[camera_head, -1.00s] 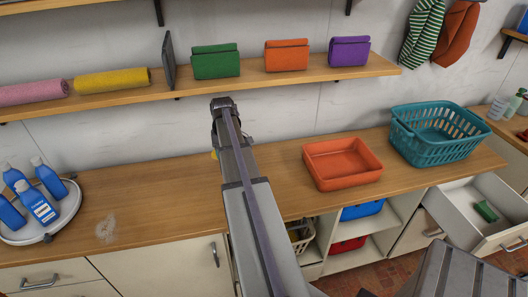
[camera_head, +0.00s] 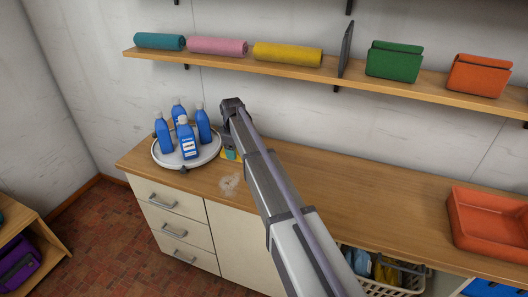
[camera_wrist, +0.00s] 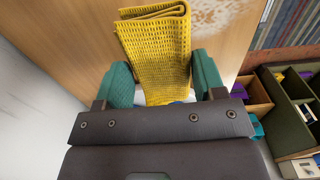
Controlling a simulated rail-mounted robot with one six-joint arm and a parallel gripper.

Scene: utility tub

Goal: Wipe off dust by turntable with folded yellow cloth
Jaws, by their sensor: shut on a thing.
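My gripper (camera_wrist: 163,76) is shut on the folded yellow cloth (camera_wrist: 157,40), which sticks out between its teal fingers. The pale dust patch (camera_head: 229,184) lies on the counter at the turntable's front right, nearer the front edge than the cloth. The dust (camera_wrist: 215,14) also shows at the top of the wrist view. The round white turntable (camera_head: 160,157) bears several blue bottles.
The wooden counter (camera_head: 350,185) is clear between my arm and the orange tray (camera_head: 490,250). A shelf (camera_head: 225,67) above holds rolled towels and folded cloths. Drawers (camera_head: 165,200) lie below the counter's left end.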

